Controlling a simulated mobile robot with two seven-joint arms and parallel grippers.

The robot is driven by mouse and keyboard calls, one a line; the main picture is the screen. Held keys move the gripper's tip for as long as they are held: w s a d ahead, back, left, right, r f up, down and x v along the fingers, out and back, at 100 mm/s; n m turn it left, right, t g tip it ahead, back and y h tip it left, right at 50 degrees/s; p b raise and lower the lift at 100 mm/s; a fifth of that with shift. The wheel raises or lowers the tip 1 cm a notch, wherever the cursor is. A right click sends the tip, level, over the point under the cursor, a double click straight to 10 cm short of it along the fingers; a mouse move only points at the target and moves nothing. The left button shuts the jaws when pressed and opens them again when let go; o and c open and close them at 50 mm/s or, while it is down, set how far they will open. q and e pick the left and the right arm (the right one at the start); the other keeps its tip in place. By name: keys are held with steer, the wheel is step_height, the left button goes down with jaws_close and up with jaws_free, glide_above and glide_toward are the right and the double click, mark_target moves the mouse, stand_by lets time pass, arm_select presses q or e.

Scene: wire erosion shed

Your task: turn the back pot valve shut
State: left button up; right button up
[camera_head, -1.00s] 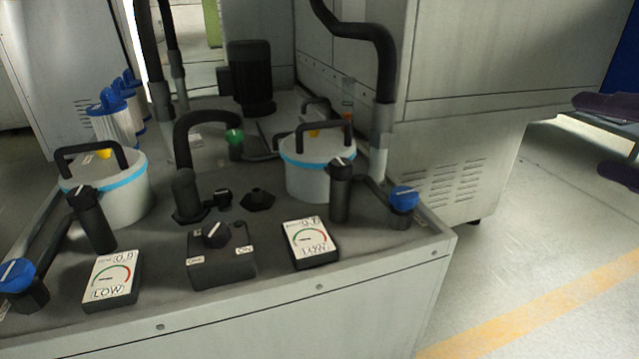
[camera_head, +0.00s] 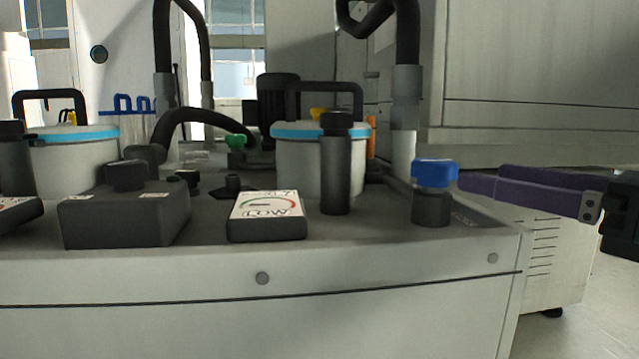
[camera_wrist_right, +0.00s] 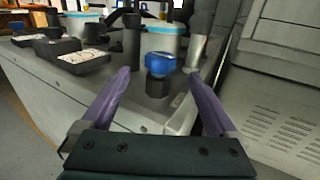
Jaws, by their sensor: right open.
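A valve with a blue knob (camera_head: 434,174) on a black body (camera_head: 431,208) stands at the right front corner of the machine top, before the right-hand pot (camera_head: 290,165). I cannot tell for sure that this is the back pot's valve. My right gripper (camera_head: 481,176), with purple fingers, is open and empty just right of the knob. In the right wrist view the blue knob (camera_wrist_right: 160,63) lies straight ahead, between and slightly beyond the open fingertips (camera_wrist_right: 160,76). I see no contact. My left gripper is out of view.
A black post (camera_head: 335,165) and a gauge reading LOW (camera_head: 266,214) stand left of the valve. A grey pipe (camera_head: 403,140) rises behind it. A switch box (camera_head: 125,212) and left-hand pot (camera_head: 75,160) are further left. A tall cabinet (camera_head: 530,90) stands behind; the front right is free.

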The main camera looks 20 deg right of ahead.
mark_target(454, 170)
steer(key=b+x, duration=0.3)
steer(key=x, duration=0.3)
steer(key=shift+w, duration=0.25)
steer(key=shift+w+a, duration=0.1)
steer(key=shift+w, duration=0.2)
steer(key=shift+x, duration=0.85)
